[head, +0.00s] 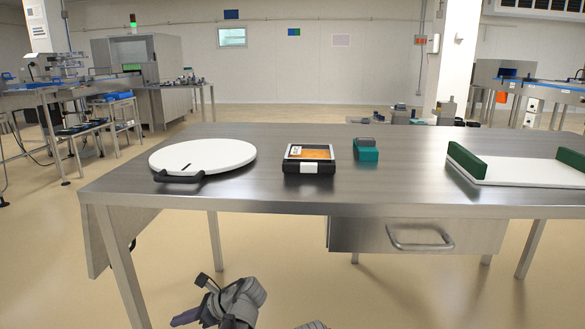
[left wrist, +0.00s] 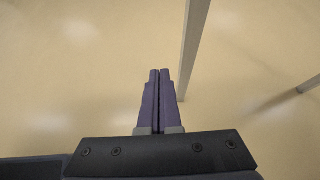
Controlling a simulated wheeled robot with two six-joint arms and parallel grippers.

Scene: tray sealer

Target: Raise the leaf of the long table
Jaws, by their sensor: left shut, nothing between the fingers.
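The long table (head: 330,192) has a brushed metal top and stands in front of me. Its leaf (head: 100,240) hangs down at the left end, a flat panel below the top. My left gripper (head: 178,320) is low in front of the table, to the right of the leaf and apart from it. In the left wrist view its purple fingers (left wrist: 159,75) are shut with nothing between them. The underside of the leaf and any support are hidden. My right gripper does not show.
A drawer (head: 350,235) hangs below. A table leg (left wrist: 194,35) stands near my left fingers.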

